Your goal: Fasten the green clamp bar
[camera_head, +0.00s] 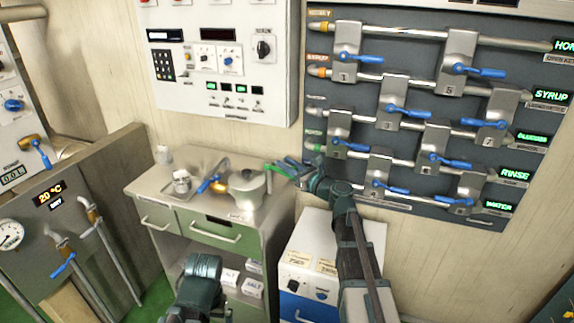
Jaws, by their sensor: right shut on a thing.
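My right arm reaches up from the bottom right. Its gripper (283,168) is beside the upper right of a grey lidded pot (247,190) on the cabinet top, in front of the wall panel's left edge. The gripper is shut on a small, thin green piece, which I take to be the green clamp bar (291,161). The fingers hide much of it, and I cannot tell whether it touches the pot or the panel. My left arm rises at the bottom centre-left; its fingers do not show.
A blue-handled brass valve (214,184) and a small metal container (181,181) are left of the pot on the cabinet (153,190). The pipe panel (346,190) with blue levers stands at the right. A white box (300,258) is below my right arm.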

